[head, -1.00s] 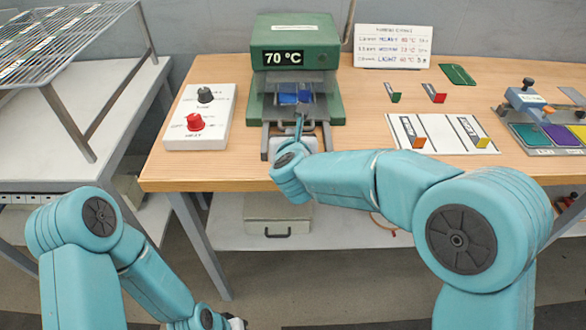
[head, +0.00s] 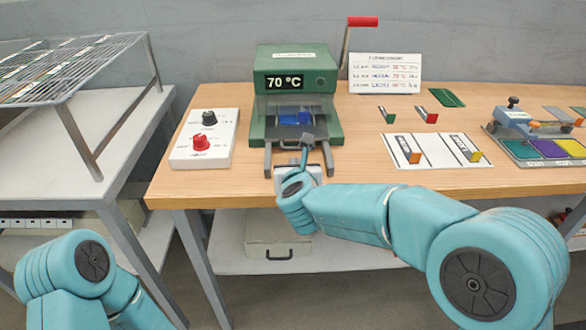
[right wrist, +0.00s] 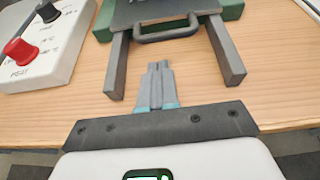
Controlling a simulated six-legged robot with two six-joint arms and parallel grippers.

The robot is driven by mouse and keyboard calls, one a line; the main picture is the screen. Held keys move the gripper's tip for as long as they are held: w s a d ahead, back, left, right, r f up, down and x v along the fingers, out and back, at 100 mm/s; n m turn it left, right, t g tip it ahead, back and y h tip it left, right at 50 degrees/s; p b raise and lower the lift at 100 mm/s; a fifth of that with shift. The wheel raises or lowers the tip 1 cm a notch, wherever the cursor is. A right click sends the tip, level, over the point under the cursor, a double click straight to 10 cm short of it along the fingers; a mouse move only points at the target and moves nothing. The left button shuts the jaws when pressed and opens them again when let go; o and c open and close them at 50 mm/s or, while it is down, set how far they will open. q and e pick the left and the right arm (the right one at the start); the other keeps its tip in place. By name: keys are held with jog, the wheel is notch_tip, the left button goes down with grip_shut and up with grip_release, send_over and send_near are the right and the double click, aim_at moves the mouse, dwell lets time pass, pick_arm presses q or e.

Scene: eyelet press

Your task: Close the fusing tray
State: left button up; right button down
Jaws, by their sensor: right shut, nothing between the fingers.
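The dark grey fusing tray (right wrist: 160,14) with its bar handle (right wrist: 168,30) is at the front of the green press (head: 294,75), between two grey rails (right wrist: 117,65). Bright blue pieces (head: 292,117) show inside the press above the tray. My right gripper (right wrist: 158,68) is shut and empty. Its fingertips point at the handle from the front, between the rails, with a small gap in the right wrist view. In the head view my right gripper (head: 306,145) partly covers the tray front. My left gripper is out of the head view; only its arm shows at lower left.
A control box (head: 205,138) with red and black knobs stands left of the press. A white board (head: 433,149) with small swatches lies to the right. A red-handled lever (head: 362,21) rises behind the press. The table's front edge passes under my right gripper.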

jog(key=v, duration=0.8)
jog(key=s+d+f+n+g+p, duration=0.2)
jog(key=d+f+n, duration=0.1)
jog(key=f+n, duration=0.55)
jog(key=s+d+f+n+g+p, duration=0.2)
jog(key=s+d+f+n+g, duration=0.1)
jog(key=f+n, duration=0.5)
jog(key=s+d+f+n+g+y+p, duration=0.1)
jog(key=s+f+n+g+y+p, duration=0.1)
jog(key=s+f+n+g, duration=0.2)
jog(key=s+d+f+n+g+y+p, duration=0.1)
jog(key=s+f+n+g, duration=0.3)
jog(key=s+f+n, duration=0.7)
jog(key=s+d+n, duration=0.1)
jog(key=s+n, duration=0.1)
jog(key=s, duration=0.6)
jog(key=shift+f+y+p, duration=0.25)
jog(key=shift+y+p, duration=0.1)
jog(key=shift+y, duration=0.05)
jog(key=shift+d, duration=0.15)
